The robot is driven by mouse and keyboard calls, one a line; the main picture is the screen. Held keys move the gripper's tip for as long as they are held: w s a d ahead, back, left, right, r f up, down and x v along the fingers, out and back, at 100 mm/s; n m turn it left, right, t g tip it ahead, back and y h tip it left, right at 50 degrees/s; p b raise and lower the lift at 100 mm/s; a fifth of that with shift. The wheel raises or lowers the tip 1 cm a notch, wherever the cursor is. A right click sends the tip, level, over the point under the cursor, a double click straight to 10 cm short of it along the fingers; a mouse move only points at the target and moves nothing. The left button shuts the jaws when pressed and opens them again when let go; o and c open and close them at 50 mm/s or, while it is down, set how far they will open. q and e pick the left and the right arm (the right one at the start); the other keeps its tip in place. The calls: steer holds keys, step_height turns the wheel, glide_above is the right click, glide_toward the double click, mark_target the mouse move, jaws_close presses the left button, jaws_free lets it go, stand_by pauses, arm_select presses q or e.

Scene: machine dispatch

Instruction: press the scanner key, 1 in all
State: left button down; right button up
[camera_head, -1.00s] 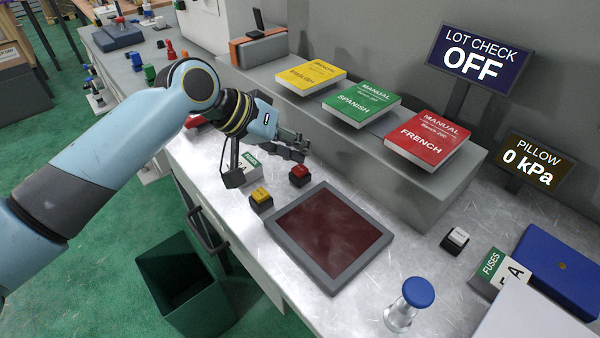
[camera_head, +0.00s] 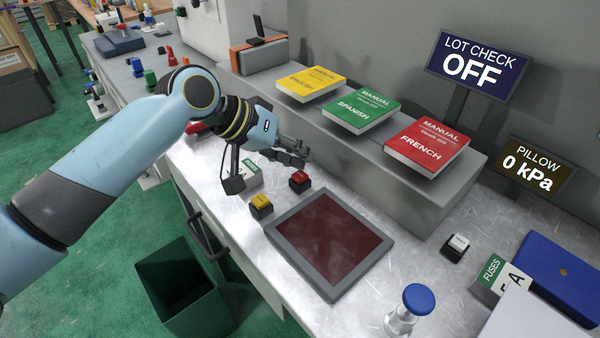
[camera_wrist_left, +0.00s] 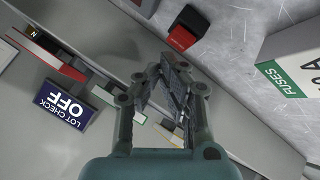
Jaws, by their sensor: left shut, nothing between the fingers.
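Several small keys on black bases stand on the metal bench: a red key (camera_head: 299,179), a yellow key (camera_head: 261,203) and a white key (camera_head: 458,243). I cannot read their labels, so I cannot tell which is the scanner key. A dark red glass panel in a grey frame (camera_head: 274,236) lies beside the red and yellow keys. My left gripper (camera_head: 301,158) is shut and empty, just behind and above the red key, apart from it. In the left wrist view the red key (camera_wrist_left: 184,33) shows beyond the fingertips (camera_wrist_left: 173,66). My right gripper is not in view.
A LOT CHECK display (camera_head: 478,66) reads OFF; a PILLOW display (camera_head: 536,168) reads 0 kPa. Yellow, green and red manuals (camera_head: 427,146) lie on a raised grey shelf (camera_head: 400,205). A blue-topped plunger (camera_head: 417,299) and a fuses box (camera_head: 493,272) stand at right.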

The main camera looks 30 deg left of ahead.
mark_target(298, 172)
arm_select(q)
steer(key=shift+f, duration=0.15)
steer(key=shift+f, duration=0.25)
stand_by(0.5)
steer(key=shift+f, duration=0.55)
stand_by(0.4)
stand_by(0.3)
steer(key=shift+r+p, duration=0.9)
steer(key=shift+r, duration=0.1)
step_height(298, 172, up, 5)
steer(key=p, duration=0.5)
